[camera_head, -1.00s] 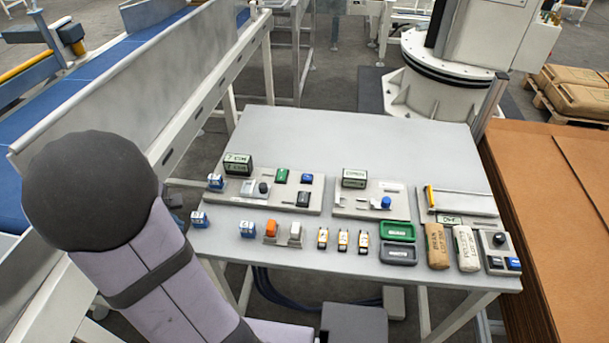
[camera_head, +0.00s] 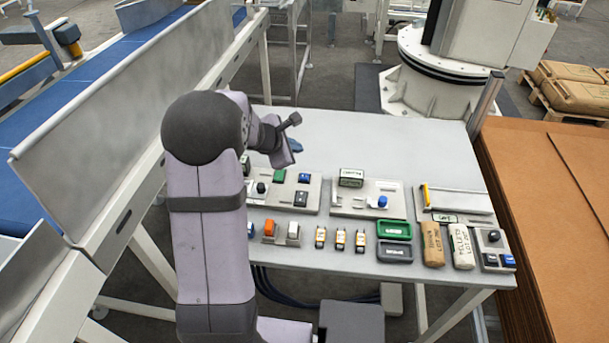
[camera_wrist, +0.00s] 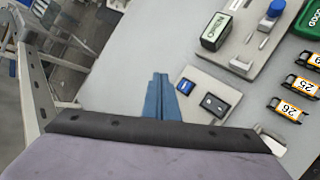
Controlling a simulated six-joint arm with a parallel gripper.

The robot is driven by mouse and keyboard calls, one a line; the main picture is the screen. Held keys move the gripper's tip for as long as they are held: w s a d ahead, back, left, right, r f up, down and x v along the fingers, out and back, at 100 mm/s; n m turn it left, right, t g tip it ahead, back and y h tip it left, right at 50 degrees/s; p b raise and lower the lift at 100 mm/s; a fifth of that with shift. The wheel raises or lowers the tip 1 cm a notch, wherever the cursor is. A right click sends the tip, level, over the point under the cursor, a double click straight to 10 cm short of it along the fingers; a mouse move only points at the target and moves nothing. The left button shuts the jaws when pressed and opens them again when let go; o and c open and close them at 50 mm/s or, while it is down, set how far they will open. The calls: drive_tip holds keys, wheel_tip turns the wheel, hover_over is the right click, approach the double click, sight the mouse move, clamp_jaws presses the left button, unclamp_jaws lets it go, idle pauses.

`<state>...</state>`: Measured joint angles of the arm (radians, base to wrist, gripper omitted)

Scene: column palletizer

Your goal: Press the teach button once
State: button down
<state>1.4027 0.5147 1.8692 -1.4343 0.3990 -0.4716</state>
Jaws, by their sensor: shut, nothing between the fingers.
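My gripper (camera_head: 294,147) is over the table just behind the left control panel. In the wrist view its blue fingers (camera_wrist: 161,97) are together and empty. The left panel (camera_head: 315,205) carries a blue button (camera_head: 304,178), a green button (camera_head: 279,176), a dark rocker (camera_head: 300,199) and a black knob (camera_head: 261,188). I cannot read which control is the teach button. In the wrist view the blue button (camera_wrist: 185,86) lies just right of the fingertips, apart from them in the picture, with the dark rocker (camera_wrist: 215,105) beyond. My arm hides the panel's left end.
A middle panel (camera_head: 345,208) holds a labelled box (camera_head: 351,178) and a blue knob (camera_head: 382,201). Trays, sacks and tagged pieces line the front. The table's back (camera_head: 390,135) is clear.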

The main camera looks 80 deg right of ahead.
drive_tip(key=shift+s+d, duration=0.35)
drive_tip(key=shift+s, duration=0.55)
drive_tip(key=shift+f, duration=0.1)
drive_tip(key=b, duration=0.6)
hover_over(302, 178)
wheel_tip(302, 178, down, 7)
drive_tip(key=shift+f, duration=0.1)
drive_tip(key=shift+f+b, duration=0.7)
drive_tip(key=shift+b, duration=0.25)
drive_tip(key=shift+f, duration=0.2)
idle(0.7)
drive_tip(key=shift+f+b, duration=0.25)
drive_tip(key=shift+b, duration=0.3)
